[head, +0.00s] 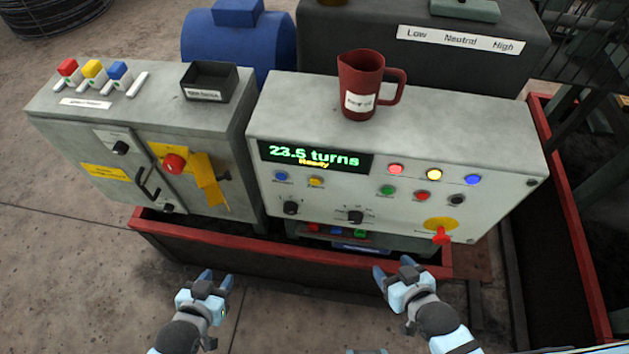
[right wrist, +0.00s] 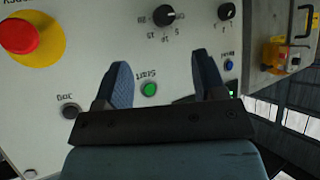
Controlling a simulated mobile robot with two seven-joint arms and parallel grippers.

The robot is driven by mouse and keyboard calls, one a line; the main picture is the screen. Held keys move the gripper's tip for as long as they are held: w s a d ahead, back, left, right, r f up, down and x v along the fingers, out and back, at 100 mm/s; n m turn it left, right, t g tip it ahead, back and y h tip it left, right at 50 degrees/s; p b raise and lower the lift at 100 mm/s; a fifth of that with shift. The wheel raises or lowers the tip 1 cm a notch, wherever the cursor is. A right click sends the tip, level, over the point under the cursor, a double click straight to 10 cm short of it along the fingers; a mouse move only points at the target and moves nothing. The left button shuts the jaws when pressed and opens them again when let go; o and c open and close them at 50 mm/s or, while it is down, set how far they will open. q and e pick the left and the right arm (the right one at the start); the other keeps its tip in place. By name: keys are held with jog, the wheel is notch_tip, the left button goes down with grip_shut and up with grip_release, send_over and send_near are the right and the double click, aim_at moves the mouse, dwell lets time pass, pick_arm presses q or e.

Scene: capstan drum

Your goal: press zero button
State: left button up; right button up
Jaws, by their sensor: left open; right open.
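The grey control panel (head: 400,140) has a lit display (head: 316,158) reading "23.5 turns" and "Ready". Below it are a blue button (head: 281,176) and a yellow button (head: 316,181); their labels are too small to read, so I cannot tell which button is zero. My left gripper (head: 215,281) is open and empty, below and apart from the panel. My right gripper (head: 393,272) is open, in front of the panel's lower edge. In the right wrist view its fingers (right wrist: 165,85) flank a green button (right wrist: 148,89) labelled "Start", with nothing held.
A red mug (head: 360,85) stands on top of the panel. A red mushroom button (head: 441,235) juts out at its lower right. A red-rimmed tray wall (head: 290,252) runs below the panel. A grey cabinet (head: 85,140) with a red knob stands left.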

grip_shut()
dwell(1.6)
